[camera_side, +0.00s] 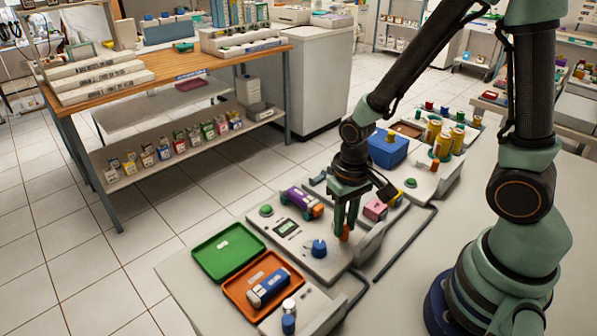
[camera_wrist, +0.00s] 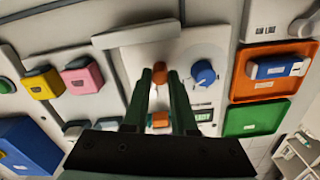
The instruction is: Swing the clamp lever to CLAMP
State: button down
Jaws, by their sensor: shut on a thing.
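The clamp lever's orange grip (camera_side: 345,232) stands on the light grey panel (camera_side: 315,262), at the tips of my gripper (camera_side: 342,226) in the side view. In the wrist view the orange grip (camera_wrist: 160,72) sits between the two green fingertips of my gripper (camera_wrist: 160,78). The fingers point down and are shut on it. The lever's lower part is mostly hidden by the fingers in the side view. No CLAMP marking is readable.
A blue knob (camera_side: 319,248) and a small display (camera_side: 287,228) are close by on the panel. A purple-and-orange item (camera_side: 303,202) lies behind. A green tray (camera_side: 228,250) and an orange tray (camera_side: 262,283) are at the left. A pink block (camera_side: 374,209) and blue box (camera_side: 388,150) stand farther back.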

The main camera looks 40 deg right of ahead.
jog(key=shift+w+a+m, duration=0.1)
jog(key=shift+a+m, duration=0.05)
jog(key=shift+m, duration=0.25)
jog(key=c, duration=0.7)
grip_release()
jog(key=shift+r, duration=0.1)
notch_tip(320, 180, up, 12)
jog(key=shift+w+d+r+n+t, duration=0.1)
jog(key=shift+d+r+n+t, duration=0.45)
jog(key=shift+r+t, duration=0.65)
jog(key=shift+s+d+r+n+t, duration=0.1)
jog(key=shift+d+r+n+t, duration=0.45)
jog(key=shift+r, duration=1.1)
jog(key=shift+w+d+r+n+t, duration=0.1)
jog(key=shift+d+r+n+t, duration=0.25)
jog(key=shift+r+n+t, duration=0.65)
